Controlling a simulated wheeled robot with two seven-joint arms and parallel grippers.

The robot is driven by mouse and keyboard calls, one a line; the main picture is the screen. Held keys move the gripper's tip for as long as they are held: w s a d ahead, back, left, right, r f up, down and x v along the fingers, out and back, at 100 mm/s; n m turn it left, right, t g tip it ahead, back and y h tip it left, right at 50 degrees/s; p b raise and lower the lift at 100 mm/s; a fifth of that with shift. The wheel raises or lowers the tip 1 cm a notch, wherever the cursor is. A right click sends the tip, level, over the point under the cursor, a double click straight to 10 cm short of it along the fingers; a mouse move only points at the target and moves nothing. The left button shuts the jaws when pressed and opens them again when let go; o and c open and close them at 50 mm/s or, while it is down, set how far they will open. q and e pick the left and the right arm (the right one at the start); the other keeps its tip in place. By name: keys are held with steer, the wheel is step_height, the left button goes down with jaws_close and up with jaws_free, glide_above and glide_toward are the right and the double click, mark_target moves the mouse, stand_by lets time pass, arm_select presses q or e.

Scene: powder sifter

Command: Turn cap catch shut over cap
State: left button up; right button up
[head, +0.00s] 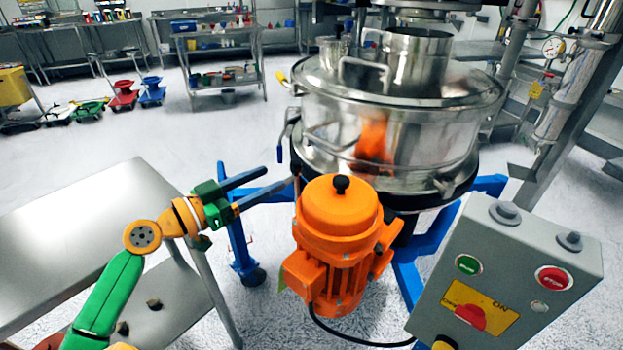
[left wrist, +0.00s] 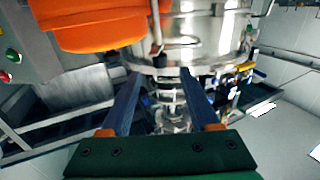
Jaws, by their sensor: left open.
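The steel sifter drum (head: 390,125) stands behind the orange motor, with a domed steel lid (head: 450,88) on top. A yellow-tipped handle (head: 283,79) sticks out at the lid's left edge, and a blue-tipped handle (head: 281,152) hangs below it. I cannot tell which part is the cap catch. My left gripper (head: 277,180) is open and empty, left of the motor and below the blue-tipped handle. In the left wrist view its spread fingers (left wrist: 160,80) point toward the drum's lower side. The yellow (left wrist: 244,67) and blue (left wrist: 259,72) tips lie right of them. My right gripper is not in view.
The orange motor (head: 340,235) stands close right of my left gripper. A grey control box (head: 500,265) fills the lower right. A steel table (head: 95,215) stands at left, under my left arm. Blue legs (head: 235,235) support the machine. Open floor lies behind the table.

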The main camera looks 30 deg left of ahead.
mark_target(291, 167)
arm_select(q)
steer(key=x, duration=0.2)
steer(key=p+x, duration=0.1)
steer(key=x, duration=0.1)
steer(key=p+x, duration=0.1)
steer(key=x, duration=0.1)
steer(key=shift+r, duration=0.3)
steer(key=shift+p+x, duration=0.4)
steer(key=shift+x, duration=0.35)
steer(key=shift+w+f, duration=0.3)
steer(key=shift+w, duration=0.1)
steer(key=shift+s, duration=0.15)
jaws_close()
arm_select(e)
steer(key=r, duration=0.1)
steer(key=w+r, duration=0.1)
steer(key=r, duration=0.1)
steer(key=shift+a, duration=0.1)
